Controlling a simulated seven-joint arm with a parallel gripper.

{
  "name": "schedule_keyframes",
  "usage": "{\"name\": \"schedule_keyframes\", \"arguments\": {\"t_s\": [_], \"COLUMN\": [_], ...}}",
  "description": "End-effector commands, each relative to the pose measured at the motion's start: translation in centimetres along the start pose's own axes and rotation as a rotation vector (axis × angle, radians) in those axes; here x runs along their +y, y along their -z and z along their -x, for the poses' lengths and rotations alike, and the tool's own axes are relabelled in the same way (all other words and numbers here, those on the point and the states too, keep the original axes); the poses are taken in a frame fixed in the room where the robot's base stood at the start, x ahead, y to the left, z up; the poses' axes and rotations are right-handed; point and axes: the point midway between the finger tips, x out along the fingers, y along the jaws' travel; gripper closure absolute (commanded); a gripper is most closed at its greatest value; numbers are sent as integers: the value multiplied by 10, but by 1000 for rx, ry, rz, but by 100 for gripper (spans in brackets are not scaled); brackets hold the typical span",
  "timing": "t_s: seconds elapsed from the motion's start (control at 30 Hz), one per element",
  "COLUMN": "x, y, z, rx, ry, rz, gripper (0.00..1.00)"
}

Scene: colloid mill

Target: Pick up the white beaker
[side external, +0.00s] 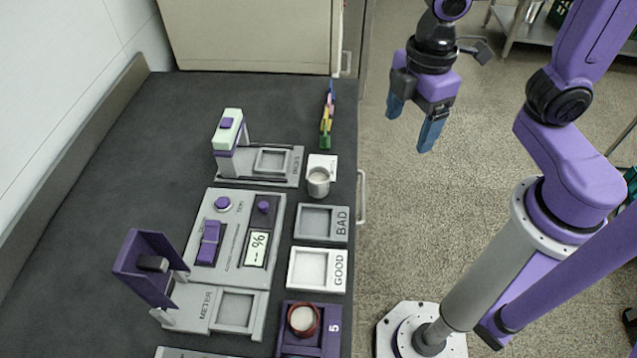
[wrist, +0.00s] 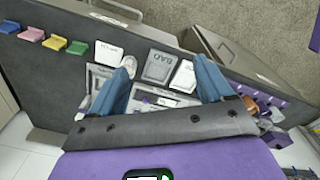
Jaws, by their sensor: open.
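The white beaker (side external: 318,182) stands upright near the right edge of the dark bench, just in front of a small white card (side external: 322,164). My gripper (side external: 411,125) is open and empty. It hangs in the air above and to the right of the beaker, out past the bench edge in the side view. In the wrist view my gripper's two blue fingers (wrist: 163,72) are spread wide.
BAD (side external: 335,223) and GOOD (side external: 302,284) trays lie in front of the beaker. A red-rimmed cup (side external: 303,319) sits in a purple holder (side external: 325,345). Coloured clips (side external: 326,121) lie behind.

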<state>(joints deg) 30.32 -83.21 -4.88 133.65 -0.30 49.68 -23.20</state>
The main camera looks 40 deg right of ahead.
Motion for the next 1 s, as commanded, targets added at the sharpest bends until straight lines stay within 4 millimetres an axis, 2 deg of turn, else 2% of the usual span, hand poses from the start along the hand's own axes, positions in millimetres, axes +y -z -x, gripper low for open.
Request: {"name": "schedule_keyframes", "arguments": {"t_s": [0.03,0.2,0.5,0.7,0.87,1.0], "x": [10,40,88,108,114,114], "y": [11,43,89,105,109,108], "z": [-3,-10,-28,-38,-43,-60], "rx": [-4,-6,-12,-15,-16,-19], "ry": [0,-2,-5,-6,-6,-3], "rz": [24,119,284,357,378,381], "gripper": [20,20,20,20,20,20]}}
